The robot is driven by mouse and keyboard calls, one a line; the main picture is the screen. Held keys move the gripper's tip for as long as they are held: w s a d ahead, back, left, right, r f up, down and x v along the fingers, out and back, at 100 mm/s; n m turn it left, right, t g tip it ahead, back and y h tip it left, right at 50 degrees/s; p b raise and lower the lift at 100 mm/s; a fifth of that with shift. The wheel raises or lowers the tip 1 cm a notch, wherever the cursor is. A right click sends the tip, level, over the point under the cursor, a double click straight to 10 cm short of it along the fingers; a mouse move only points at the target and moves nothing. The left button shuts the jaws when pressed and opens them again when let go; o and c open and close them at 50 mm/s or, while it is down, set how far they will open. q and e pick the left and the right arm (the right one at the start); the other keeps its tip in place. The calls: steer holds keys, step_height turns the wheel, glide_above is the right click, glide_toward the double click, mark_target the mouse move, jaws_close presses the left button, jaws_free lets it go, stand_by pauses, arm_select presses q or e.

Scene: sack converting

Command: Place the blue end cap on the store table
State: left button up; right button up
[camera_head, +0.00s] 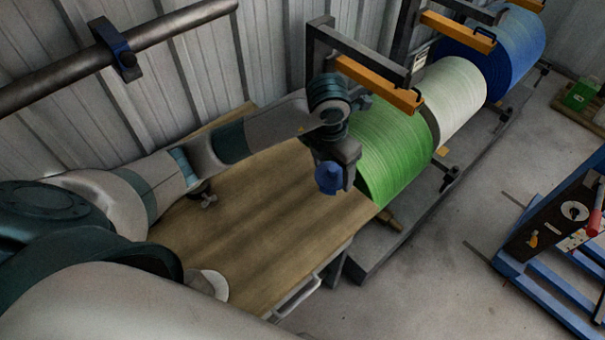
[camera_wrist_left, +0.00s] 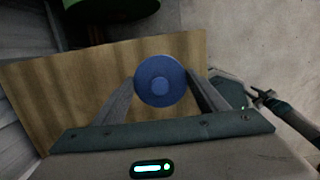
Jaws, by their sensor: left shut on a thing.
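The blue end cap (camera_head: 329,177) is a round blue disc with a raised centre. My left gripper (camera_head: 336,172) is shut on it and holds it over the far right part of the wooden store table (camera_head: 255,225), next to the green roll. In the left wrist view the end cap (camera_wrist_left: 160,81) sits between the two fingers of my left gripper (camera_wrist_left: 161,90), with the bare table top (camera_wrist_left: 60,95) behind it. I cannot tell the exact height of the cap above the table. My right gripper is not in view.
A green roll (camera_head: 400,160), a white roll (camera_head: 456,98) and a blue roll (camera_head: 515,45) stand in a row with orange bars. A wing-shaped metal piece (camera_head: 208,200) and a pale disc (camera_head: 217,283) show at the table. A blue pallet truck (camera_head: 545,285) stands right. The table's middle is clear.

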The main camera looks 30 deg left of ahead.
arm_select(q)
steer(key=a+f, duration=0.1)
steer(key=a, duration=0.1)
steer(key=a+f+p, duration=0.1)
steer(key=a, duration=0.1)
steer(key=a+f+p, duration=0.1)
steer(key=a, duration=0.1)
steer(key=shift+s+a+f, duration=0.1)
steer(key=shift+s+f, duration=0.05)
steer(key=shift+s, duration=0.15)
steer(key=shift+a+f, duration=0.45)
steer(key=shift+a, duration=0.05)
steer(key=shift+f+p, duration=1.05)
steer(key=shift+f, duration=0.95)
steer(key=shift+f, duration=0.1)
